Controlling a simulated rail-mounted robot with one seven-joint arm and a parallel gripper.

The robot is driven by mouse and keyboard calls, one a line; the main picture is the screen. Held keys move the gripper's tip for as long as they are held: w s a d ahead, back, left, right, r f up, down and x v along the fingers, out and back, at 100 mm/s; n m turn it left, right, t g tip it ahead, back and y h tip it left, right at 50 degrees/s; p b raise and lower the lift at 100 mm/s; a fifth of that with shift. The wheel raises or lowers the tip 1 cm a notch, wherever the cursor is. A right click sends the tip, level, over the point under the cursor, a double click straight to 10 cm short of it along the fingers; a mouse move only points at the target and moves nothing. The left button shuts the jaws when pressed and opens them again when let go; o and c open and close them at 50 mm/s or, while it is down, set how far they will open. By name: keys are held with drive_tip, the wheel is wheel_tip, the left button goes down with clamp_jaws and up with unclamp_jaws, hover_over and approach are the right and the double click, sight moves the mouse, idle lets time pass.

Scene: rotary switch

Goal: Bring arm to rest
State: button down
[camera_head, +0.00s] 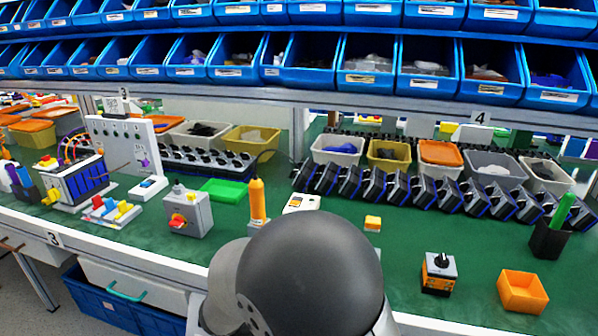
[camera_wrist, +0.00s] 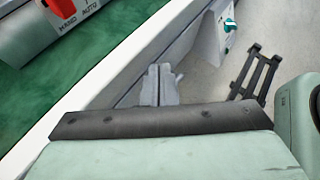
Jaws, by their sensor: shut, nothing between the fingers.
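My gripper (camera_wrist: 160,70) shows in the wrist view as two grey fingers side by side, shut and empty, beyond a dark bar on a pale body. A grey switch box (camera_wrist: 28,32) with a red knob (camera_wrist: 61,7) and "HAND AUTO" lettering is cut off at the upper left, apart from the fingers. In the head view, my dark rounded arm link fills the bottom middle and the gripper is hidden. A grey box with a red and yellow knob (camera_head: 186,212) stands left of the arm.
The green bench top (camera_head: 400,236) is partly clear right of my arm. An orange bin (camera_head: 522,292) and a black cup (camera_head: 548,240) stand at the right. An orange cylinder (camera_head: 257,200) stands behind my arm. Blue bins (camera_head: 290,62) line the shelf above.

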drive_tip(key=s+d+r+m+g+y+p, duration=0.1)
drive_tip(key=s+d+r+m+y+p, duration=0.4)
drive_tip(key=r+m, duration=0.4)
drive_tip(key=s+d+r+m+g+y+p, duration=0.2)
drive_tip(key=s+d+r+m+y+p, duration=0.3)
drive_tip(key=s+r+m, duration=0.4)
drive_tip(key=m+y+p, duration=0.1)
drive_tip(key=m+p, duration=0.1)
drive_tip(key=m, duration=0.2)
drive_tip(key=shift+s+d+m+y, duration=0.15)
drive_tip(key=shift+m+y, duration=0.25)
